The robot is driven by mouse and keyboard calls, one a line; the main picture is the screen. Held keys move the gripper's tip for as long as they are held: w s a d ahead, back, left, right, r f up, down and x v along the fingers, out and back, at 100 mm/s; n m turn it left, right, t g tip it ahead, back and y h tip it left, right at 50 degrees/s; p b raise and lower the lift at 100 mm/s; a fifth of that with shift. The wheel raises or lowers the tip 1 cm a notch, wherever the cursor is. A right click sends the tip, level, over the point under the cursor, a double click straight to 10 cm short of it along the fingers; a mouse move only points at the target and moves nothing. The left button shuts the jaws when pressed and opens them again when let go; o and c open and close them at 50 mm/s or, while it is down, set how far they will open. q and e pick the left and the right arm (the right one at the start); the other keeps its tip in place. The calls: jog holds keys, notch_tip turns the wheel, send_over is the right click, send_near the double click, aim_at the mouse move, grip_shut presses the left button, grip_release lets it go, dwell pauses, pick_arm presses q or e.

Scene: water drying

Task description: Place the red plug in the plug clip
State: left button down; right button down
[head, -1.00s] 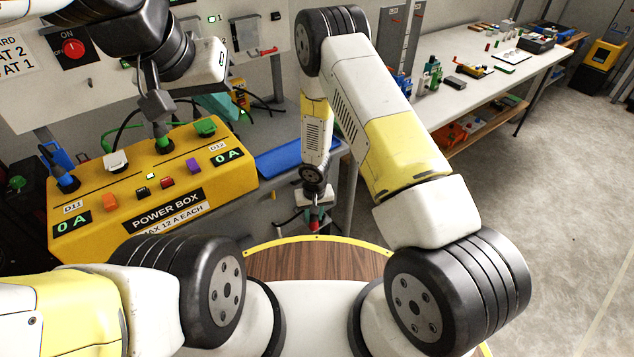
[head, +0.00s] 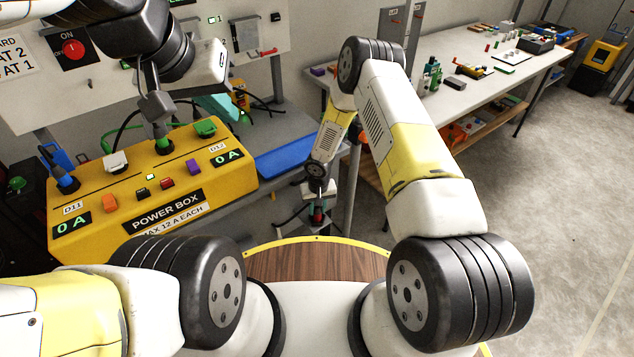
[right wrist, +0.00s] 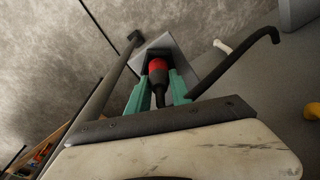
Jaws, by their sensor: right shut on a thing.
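My right gripper (head: 317,217) hangs in front of the grey bench, right of the power box. In the right wrist view its green fingers (right wrist: 158,96) are shut on the red plug (right wrist: 158,65), with a black cable end toward me. A grey angular piece (right wrist: 160,42), perhaps the plug clip, surrounds the far end of the plug; I cannot tell whether the plug sits in it. My left gripper (head: 160,132) is over the power box (head: 90,200), at a green plug top; its fingers are too unclear to read.
A blue tray (head: 290,158) lies on the bench right of the power box. A dark bent rod (right wrist: 240,62) stands close right of the plug in the wrist view. A white table (head: 470,75) with small items is at the back right. Open floor (head: 560,200) lies right.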

aim_at(318, 210)
jog(key=shift+f, duration=0.15)
jog(key=c, duration=1.1)
grip_release()
jog(key=shift+c, duration=0.2)
notch_tip(318, 210, up, 12)
jog(key=s, duration=0.1)
jog(key=shift+s+d, duration=0.2)
